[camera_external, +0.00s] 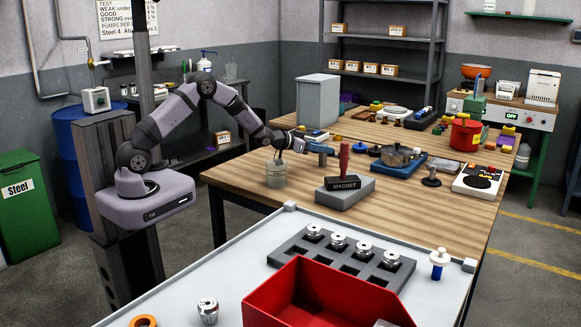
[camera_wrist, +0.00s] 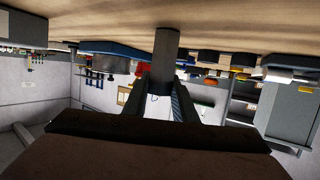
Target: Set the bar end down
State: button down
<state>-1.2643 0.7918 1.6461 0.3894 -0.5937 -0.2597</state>
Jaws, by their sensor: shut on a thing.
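My gripper (camera_external: 318,149) is low over the wooden table, behind the magnet block (camera_external: 345,191) with its red handle. In the wrist view its two fingers (camera_wrist: 162,98) are closed on a plain grey cylinder, the bar end (camera_wrist: 166,48). That view is upside down, with the wooden table top (camera_wrist: 70,18) along its upper edge. The bar end stands roughly square to the table, and its far end meets the wood in the picture; I cannot tell whether it touches.
A grey jar (camera_external: 277,175) with thin tools stands left of the magnet block. A pot (camera_external: 397,156) on a blue base and a white device (camera_external: 479,182) stand to the right. A red bin (camera_external: 315,292) and a grey rack (camera_external: 290,249) are on the front table.

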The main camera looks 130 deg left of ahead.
jog(key=shift+r, duration=0.2)
jog(key=shift+f, duration=0.15)
jog(key=c, duration=1.4)
grip_release()
jog(key=shift+f, duration=0.1)
jog(key=shift+c, duration=0.2)
jog(key=shift+d+r, duration=0.1)
jog(key=shift+r, duration=0.1)
jog(key=b+v, duration=0.2)
jog(key=v, duration=1)
